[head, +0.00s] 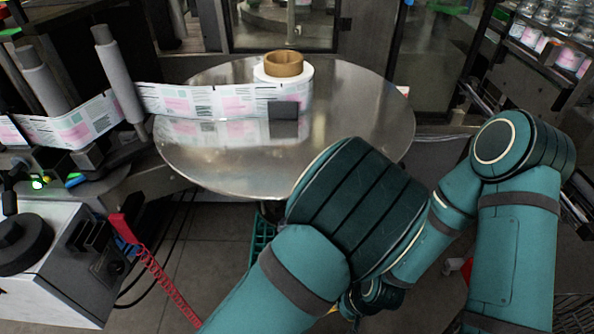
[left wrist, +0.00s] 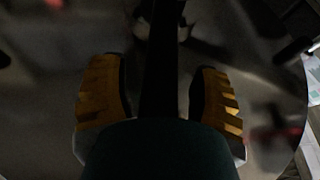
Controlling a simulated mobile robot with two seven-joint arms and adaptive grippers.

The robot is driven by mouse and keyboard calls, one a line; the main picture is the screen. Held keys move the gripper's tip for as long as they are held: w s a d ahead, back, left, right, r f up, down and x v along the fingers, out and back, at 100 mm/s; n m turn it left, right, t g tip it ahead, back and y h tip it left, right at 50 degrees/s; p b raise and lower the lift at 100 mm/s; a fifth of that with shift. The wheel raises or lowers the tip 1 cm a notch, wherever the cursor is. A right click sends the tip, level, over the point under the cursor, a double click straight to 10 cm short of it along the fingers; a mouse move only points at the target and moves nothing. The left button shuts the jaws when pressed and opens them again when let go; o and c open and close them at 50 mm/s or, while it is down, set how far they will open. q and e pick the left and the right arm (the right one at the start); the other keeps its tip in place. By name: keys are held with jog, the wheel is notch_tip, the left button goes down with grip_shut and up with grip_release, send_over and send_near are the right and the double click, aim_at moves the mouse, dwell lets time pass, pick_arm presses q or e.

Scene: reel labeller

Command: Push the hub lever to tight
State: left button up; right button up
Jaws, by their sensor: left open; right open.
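The reel stands on a round steel disc (head: 220,165) in the head view: a white label roll (head: 305,82) around a brown core (head: 284,64). I cannot make out the hub lever there for sure. In the left wrist view my left gripper (left wrist: 160,95) is open, its yellow-padded fingers apart. A dark bar (left wrist: 165,45) runs between them over a grey surface; I cannot tell whether it is the lever or whether they touch. The left gripper is hidden in the head view. My right gripper (head: 345,305) is low, away from the disc, partly hidden behind my arm, and open.
The label strip (head: 205,101) runs left from the roll to grey rollers (head: 118,72). A white machine box (head: 45,285) with a red coiled cord (head: 165,280) stands lower left. Jars (head: 560,15) fill a rack at upper right. The right part of the disc is bare.

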pick_arm(q)
grip_shut()
jog(key=d+n+y+b, duration=0.1)
jog(key=y, duration=0.1)
jog(key=w+d+n+g+y+b, duration=0.1)
jog(key=d+y, duration=0.1)
jog(key=d+n+y, duration=0.1)
jog(key=d+y, duration=0.1)
jog(key=shift+w+r+g+b, duration=0.1)
jog(key=shift+w+g+b, duration=0.2)
jog(key=shift+b, duration=0.1)
grip_release()
